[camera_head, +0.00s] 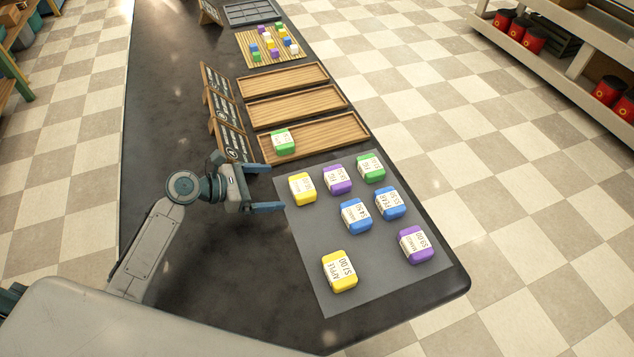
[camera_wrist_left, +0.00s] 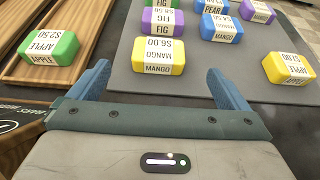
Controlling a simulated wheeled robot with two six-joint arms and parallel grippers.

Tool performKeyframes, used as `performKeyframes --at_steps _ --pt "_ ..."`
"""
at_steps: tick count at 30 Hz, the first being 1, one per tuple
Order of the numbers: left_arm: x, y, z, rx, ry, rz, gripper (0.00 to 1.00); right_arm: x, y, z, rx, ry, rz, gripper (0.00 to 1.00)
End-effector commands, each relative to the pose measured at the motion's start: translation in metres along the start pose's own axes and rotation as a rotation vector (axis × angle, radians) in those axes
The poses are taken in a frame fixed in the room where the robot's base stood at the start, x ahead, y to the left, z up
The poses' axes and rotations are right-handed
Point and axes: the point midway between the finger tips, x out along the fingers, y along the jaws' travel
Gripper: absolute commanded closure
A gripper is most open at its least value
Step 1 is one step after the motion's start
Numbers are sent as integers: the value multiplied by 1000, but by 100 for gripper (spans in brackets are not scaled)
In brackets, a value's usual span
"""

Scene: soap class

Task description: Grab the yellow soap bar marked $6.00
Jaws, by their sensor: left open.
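The yellow mango soap bar marked $6.00 (camera_wrist_left: 158,56) lies on a grey mat (camera_wrist_left: 208,85), straight ahead of my left gripper in the wrist view. In the head view this yellow bar (camera_head: 302,188) is at the mat's upper left corner. My left gripper (camera_head: 274,188) is open and empty, just left of the bar, with its fingers pointing toward it. In the wrist view the bar shows between and a little beyond the two fingertips (camera_wrist_left: 158,74). A second yellow bar, labelled apple (camera_head: 340,270), lies nearer the mat's front. My right gripper is not in view.
Purple (camera_head: 337,179), green (camera_head: 370,167) and blue (camera_head: 356,215) bars lie behind and right of the mango bar. A green apple bar (camera_head: 284,140) sits in the nearest wooden tray (camera_head: 335,139). Small signs (camera_head: 238,146) stand left of the trays. The front-left counter is clear.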

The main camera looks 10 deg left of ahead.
Motion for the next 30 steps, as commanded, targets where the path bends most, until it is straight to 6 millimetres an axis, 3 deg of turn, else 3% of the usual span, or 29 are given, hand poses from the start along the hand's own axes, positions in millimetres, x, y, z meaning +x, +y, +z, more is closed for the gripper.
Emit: performKeyframes --at_steps 6,14,22,30 --pt "32 0 2 -3 -5 -1 2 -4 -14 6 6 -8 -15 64" --pt "51 0 0 -2 -1 -1 2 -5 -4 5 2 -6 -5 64" --pt "89 1 -4 -3 -3 -1 2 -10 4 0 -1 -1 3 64" --pt "100 1 -6 0 0 -1 2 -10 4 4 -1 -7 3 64"
